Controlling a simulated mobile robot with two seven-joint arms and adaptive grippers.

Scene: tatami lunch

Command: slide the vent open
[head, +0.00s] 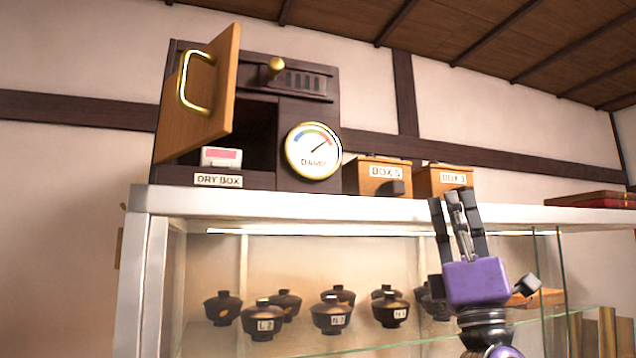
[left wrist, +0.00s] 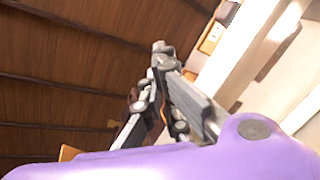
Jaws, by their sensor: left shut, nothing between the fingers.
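The vent (head: 303,82) is a row of dark slots in a rail at the top right of the dark wooden dry box (head: 260,183). A round brass knob (head: 276,66) sits at the left end of the slots. The box stands on top of the glass display case. My left gripper (head: 460,196) is shut and empty, pointing up in front of the case's top edge. It is well right of and below the vent, touching neither vent nor knob. In the left wrist view its fingers (left wrist: 163,62) point toward the ceiling. My right gripper is not in view.
The dry box's wooden door (head: 203,100) with brass handle stands open at left. A round dial (head: 314,151) is below the vent. Two small wooden boxes (head: 378,176) (head: 443,179) stand between the dry box and my gripper. Lidded bowls (head: 331,315) are inside the glass case.

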